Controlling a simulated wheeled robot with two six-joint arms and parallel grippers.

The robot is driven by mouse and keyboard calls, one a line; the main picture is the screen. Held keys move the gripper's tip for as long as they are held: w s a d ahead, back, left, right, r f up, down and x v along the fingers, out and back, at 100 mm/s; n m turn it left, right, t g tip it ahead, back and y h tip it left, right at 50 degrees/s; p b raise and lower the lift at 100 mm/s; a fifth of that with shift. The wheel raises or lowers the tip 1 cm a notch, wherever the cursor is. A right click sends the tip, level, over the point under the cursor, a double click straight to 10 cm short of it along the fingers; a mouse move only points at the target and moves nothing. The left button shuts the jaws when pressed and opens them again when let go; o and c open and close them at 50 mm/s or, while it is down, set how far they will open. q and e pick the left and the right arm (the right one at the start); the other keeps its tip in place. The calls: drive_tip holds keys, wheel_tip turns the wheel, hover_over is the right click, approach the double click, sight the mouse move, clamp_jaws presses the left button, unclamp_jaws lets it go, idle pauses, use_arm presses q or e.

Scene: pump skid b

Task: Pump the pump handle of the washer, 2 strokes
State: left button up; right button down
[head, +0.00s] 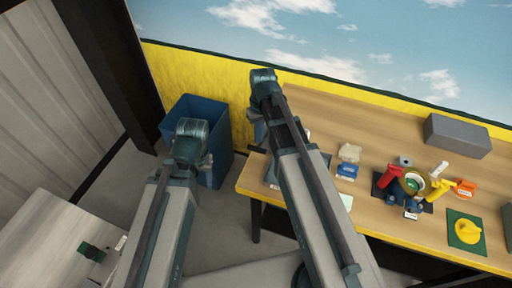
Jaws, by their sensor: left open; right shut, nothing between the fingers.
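A device with a red lever (390,175), a yellow lever (440,190), a pale round part and blue parts stands on a dark pad on the workbench at right. I cannot tell for certain which piece is the washer or its pump handle. My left gripper (207,163) is partly hidden behind its wrist, over the area of the blue bin and far from the device. My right gripper (258,130) is mostly hidden by its arm, near the bench's left end and well left of the device. Neither gripper touches the device, and I see nothing held.
The wooden workbench (315,112) has a yellow front edge. On it are a blue pot with a pale top (348,162), a grey box (457,136) and a yellow knob (467,230) on a green plate. A blue bin (219,168) stands left of the bench. A grey table (50,235) is at lower left.

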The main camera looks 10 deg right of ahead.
drive_tip(key=shift+f, duration=0.1)
drive_tip(key=shift+s+a+f+b, duration=0.2)
drive_tip(key=shift+s+f+b, duration=0.1)
drive_tip(key=shift+f+b, duration=0.25)
drive_tip(key=shift+s+a+f+b, duration=0.25)
drive_tip(key=shift+f+b, duration=0.15)
drive_tip(key=shift+b, duration=0.1)
drive_tip(key=shift+f, duration=0.1)
drive_tip(key=shift+s+a+f+b, duration=0.15)
drive_tip(key=shift+s+f+b, duration=0.1)
drive_tip(key=shift+f+b, duration=0.3)
drive_tip(key=shift+s+a+f+b, duration=0.1)
drive_tip(key=shift+s+f+b, duration=0.1)
drive_tip(key=shift+f+b, duration=0.35)
drive_tip(key=shift+r, duration=0.1)
drive_tip(key=shift+s+a+f+b, duration=0.1)
drive_tip(key=shift+s+f+b, duration=0.05)
drive_tip(key=shift+f+b, duration=0.5)
drive_tip(key=shift+s+a+f+b, duration=0.1)
drive_tip(key=shift+s+f+b, duration=0.05)
drive_tip(key=shift+f+b, duration=0.45)
